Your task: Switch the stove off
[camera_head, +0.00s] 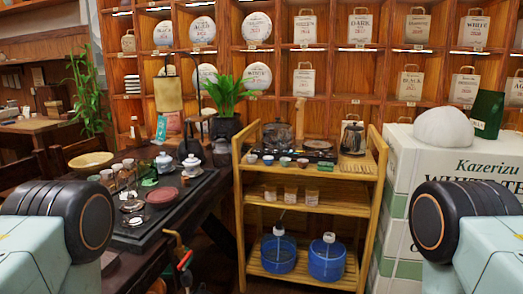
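A dark, flat appliance or tray (312,150) lies on the top shelf of the wooden cart; I cannot tell for sure that it is the stove. A dark glass pot (278,134) stands at its left end. A metal kettle (353,138) with a dark handle stands at the right of the same shelf. No lit flame, knob or switch can be made out at this size. Only upper parts of my two arms show, at the lower left and lower right. Neither gripper is in view.
The wooden cart (308,198) holds small cups and, at the bottom, two blue water jugs (278,252). A dark tea table (140,240) with teaware stands left. White boxes (440,190) stand right. Shelves of tea (330,62) line the back.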

